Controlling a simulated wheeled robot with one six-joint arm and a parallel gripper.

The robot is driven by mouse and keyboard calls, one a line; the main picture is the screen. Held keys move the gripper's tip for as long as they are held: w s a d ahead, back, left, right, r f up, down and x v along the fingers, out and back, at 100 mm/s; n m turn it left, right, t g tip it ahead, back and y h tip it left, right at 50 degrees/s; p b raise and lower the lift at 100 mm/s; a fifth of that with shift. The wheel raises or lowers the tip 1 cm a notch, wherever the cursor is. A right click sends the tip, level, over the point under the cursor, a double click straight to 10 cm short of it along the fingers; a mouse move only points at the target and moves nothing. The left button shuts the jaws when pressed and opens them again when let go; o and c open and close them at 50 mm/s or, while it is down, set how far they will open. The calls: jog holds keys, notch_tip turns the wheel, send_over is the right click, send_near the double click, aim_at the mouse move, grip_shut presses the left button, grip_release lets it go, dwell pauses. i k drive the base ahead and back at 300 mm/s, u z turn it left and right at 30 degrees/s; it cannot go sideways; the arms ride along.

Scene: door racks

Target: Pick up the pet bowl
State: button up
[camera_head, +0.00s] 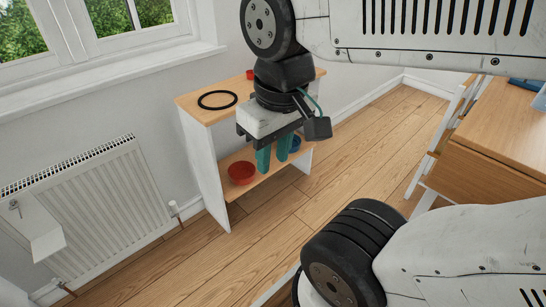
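A red bowl (242,172) sits on the lower shelf of a small wood-topped rack, towards its left end. A blue round object (295,143), perhaps a second bowl, is on the same shelf further right and is partly hidden behind my gripper. I cannot tell for sure which of the two is the pet bowl. My gripper (273,156) points down in front of the rack, to the right of the red bowl. Its two teal fingers are apart with nothing visible between them. The fingers overlap the lower shelf in the picture, so their distance to it is unclear.
The rack's top shelf (190,104) holds a black ring (217,100) and a small red object (250,74). A radiator (85,215) is on the wall at left. A wooden desk (510,125) and a chair (435,140) stand at right. Bare floor (240,255) lies in front.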

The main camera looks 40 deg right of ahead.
aim_at(242, 173)
jog(key=z, duration=0.9)
jog(key=i, duration=0.95)
jog(key=z, duration=0.75)
